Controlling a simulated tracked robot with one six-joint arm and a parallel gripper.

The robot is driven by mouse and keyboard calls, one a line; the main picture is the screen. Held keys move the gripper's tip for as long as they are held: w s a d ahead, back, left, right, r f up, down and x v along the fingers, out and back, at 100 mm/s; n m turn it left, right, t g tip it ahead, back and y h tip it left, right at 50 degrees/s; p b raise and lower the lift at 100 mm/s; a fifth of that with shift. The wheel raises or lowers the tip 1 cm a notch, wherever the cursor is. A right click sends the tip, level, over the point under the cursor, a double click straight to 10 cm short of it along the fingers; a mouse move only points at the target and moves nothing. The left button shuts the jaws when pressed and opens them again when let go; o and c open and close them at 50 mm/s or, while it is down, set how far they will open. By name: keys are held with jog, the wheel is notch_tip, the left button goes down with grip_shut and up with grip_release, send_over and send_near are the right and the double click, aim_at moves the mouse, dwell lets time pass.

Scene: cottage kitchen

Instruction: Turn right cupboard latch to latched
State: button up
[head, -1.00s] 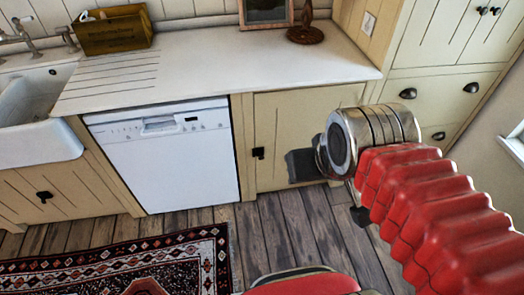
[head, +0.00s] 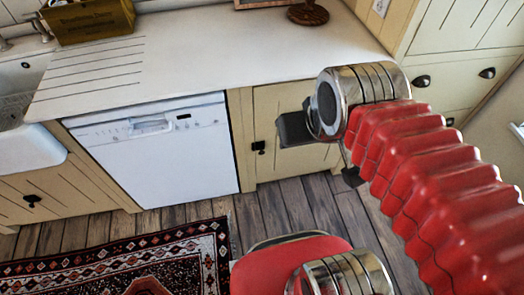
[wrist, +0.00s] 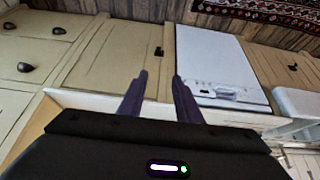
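The right cupboard door (head: 285,135) is cream and stands just right of the dishwasher. Its small black latch (head: 259,146) is at the door's left edge; it is too small to tell which way it is turned. The door looks closed. In the wrist view the latch (wrist: 158,51) lies beyond my fingertips, apart from them. My gripper (wrist: 160,75) is open and empty, its two dark fingers spread in front of the cupboard. In the head view its fingers cannot be made out; a dark part beside my silver wrist joint covers some of the door.
A white dishwasher (head: 152,150) adjoins the cupboard. The pale worktop (head: 200,55) overhangs it. Another cupboard latch (head: 32,200) is under the sink at left. Drawers (head: 440,90) stand at right. A patterned rug (head: 120,255) lies on the wooden floor; bare boards (head: 300,205) front the cupboard.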

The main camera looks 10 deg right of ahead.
jog(key=o, duration=0.3)
jog(key=shift+w, duration=0.2)
jog(key=shift+o, duration=0.4)
jog(key=w+f+t, duration=0.1)
jog(key=w+f, duration=0.2)
jog(key=w, duration=0.6)
jog(key=shift+w, duration=0.4)
jog(key=w+f+t, duration=0.2)
jog(key=w+f, duration=0.9)
jog(key=w, duration=0.4)
jog(key=w+f+t, duration=0.1)
jog(key=w+f, duration=0.3)
jog(key=f, duration=0.4)
jog(key=w+f+t, duration=0.1)
jog(key=w+f, duration=0.2)
jog(key=f, duration=0.4)
jog(key=s+f+t, duration=0.1)
jog(key=s+f, duration=0.3)
jog(key=f, duration=0.8)
jog(key=s+f+t, duration=0.2)
jog(key=s+f, duration=0.3)
jog(key=f, duration=0.6)
jog(key=shift+s+f, duration=0.15)
jog(key=shift+f, duration=0.25)
